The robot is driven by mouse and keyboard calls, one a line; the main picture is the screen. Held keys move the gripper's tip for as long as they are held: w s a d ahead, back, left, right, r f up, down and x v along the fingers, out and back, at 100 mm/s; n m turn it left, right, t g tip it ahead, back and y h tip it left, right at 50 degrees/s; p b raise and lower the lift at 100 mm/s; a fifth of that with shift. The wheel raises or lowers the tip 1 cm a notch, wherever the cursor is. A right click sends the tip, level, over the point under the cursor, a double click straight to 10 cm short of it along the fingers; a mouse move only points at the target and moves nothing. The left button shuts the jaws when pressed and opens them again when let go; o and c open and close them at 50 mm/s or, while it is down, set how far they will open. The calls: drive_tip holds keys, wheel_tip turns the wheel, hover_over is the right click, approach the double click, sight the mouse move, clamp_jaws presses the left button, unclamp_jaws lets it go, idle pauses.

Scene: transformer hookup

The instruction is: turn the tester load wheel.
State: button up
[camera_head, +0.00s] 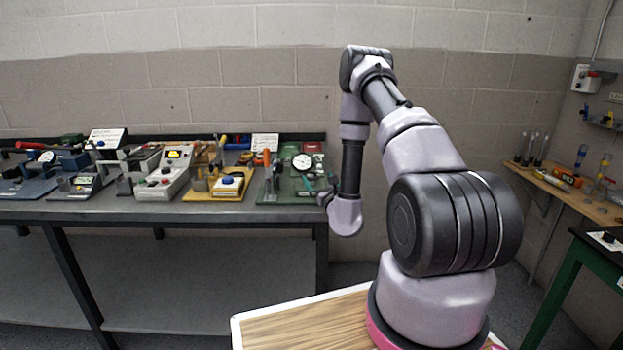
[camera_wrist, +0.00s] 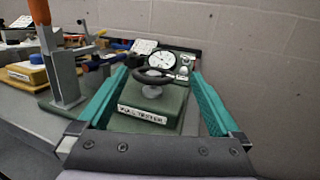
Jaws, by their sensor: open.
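The load wheel (camera_wrist: 168,79) is a dark ring on a pale hub, on top of a green tester block (camera_wrist: 152,106) in the wrist view. The block's white label seems to read "PULL TESTER". A round white dial (camera_wrist: 161,61) stands behind the wheel; it also shows in the head view (camera_head: 302,161). My gripper (camera_wrist: 160,75) is open, its teal fingers to the left and right of the wheel. I see no clear contact with it. In the head view my gripper (camera_head: 322,196) is at the bench's right end, mostly hidden by my wrist, and the wheel is hard to make out.
An orange-handled upright post (camera_wrist: 60,70) stands left of the tester. A yellow board with a blue button (camera_head: 228,182) and a grey control box (camera_head: 160,184) sit farther left on the dark bench (camera_head: 130,212). A block wall (camera_head: 240,60) rises behind the bench.

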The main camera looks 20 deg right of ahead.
sight(315, 178)
drive_tip(key=s+n+y, duration=0.1)
drive_tip(key=s+d+n+g+y, duration=0.1)
drive_tip(key=s+y, duration=0.1)
drive_tip(key=s+d+f+n+g+y, duration=0.1)
drive_tip(key=y, duration=0.1)
drive_tip(key=shift+s+d, duration=0.2)
drive_tip(key=shift+s, duration=0.05)
drive_tip(key=x, duration=1)
drive_tip(key=shift+w, duration=0.25)
drive_tip(key=c, duration=1.1)
drive_tip(key=shift+a+m+h, duration=0.1)
drive_tip(key=shift+m+h, duration=0.7)
drive_tip(key=shift+h, duration=0.4)
drive_tip(key=o, duration=1.1)
